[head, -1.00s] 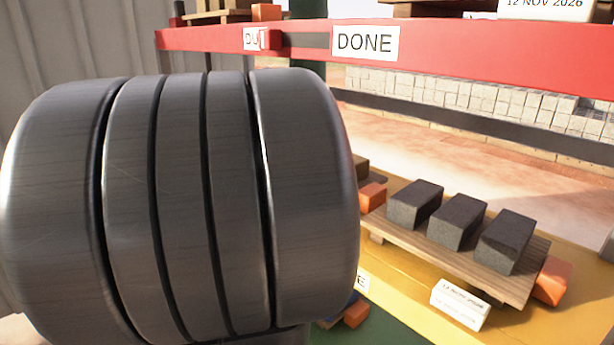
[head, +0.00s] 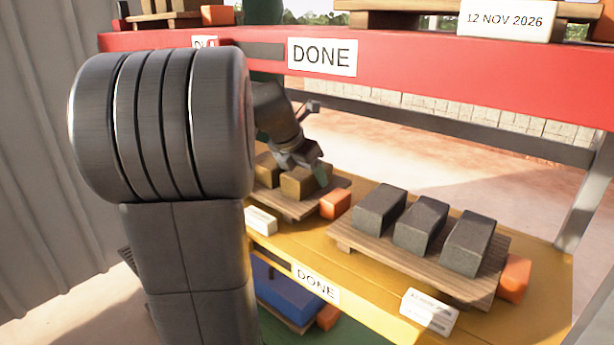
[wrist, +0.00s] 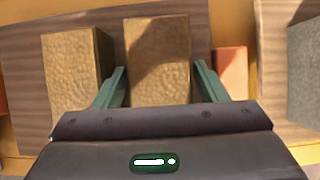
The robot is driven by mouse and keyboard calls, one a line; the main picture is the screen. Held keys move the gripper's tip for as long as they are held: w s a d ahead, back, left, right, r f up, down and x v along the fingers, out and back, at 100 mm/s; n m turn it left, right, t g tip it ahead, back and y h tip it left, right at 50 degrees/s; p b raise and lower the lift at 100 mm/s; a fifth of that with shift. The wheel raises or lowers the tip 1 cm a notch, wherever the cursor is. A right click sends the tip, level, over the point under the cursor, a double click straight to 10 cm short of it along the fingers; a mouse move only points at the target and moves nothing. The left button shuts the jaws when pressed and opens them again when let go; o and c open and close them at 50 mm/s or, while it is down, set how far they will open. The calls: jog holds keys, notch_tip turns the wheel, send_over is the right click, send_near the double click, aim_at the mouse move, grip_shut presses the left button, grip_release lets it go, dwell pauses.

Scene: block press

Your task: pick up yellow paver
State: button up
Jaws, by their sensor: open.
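Two yellow-tan pavers lie on a wooden pallet on the yellow shelf, one (head: 296,186) at right and one (head: 266,171) farther left, partly hidden behind my arm. My gripper (head: 308,168) is over the right one. In the wrist view that yellow paver (wrist: 157,50) shows between the two green fingers of my open gripper (wrist: 160,84), with a gap at the right finger. The left finger lies close to its left side; I cannot tell if it touches. The other yellow paver (wrist: 74,75) lies left of the left finger.
Orange blocks (head: 335,204) flank the pallets. A second pallet (head: 400,262) to the right holds three dark grey pavers (head: 421,226). A red beam (head: 440,75) with a DONE sign runs above. A blue item (head: 285,290) lies on the lower level.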

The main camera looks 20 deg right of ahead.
jog(key=shift+d+f, duration=0.1)
jog(key=shift+f, duration=0.15)
jog(key=shift+f, duration=0.25)
dwell(0.5)
jog(key=c, duration=1.1)
jog(key=shift+r, duration=0.1)
jog(key=c, duration=0.3)
jog(key=shift+w, duration=0.1)
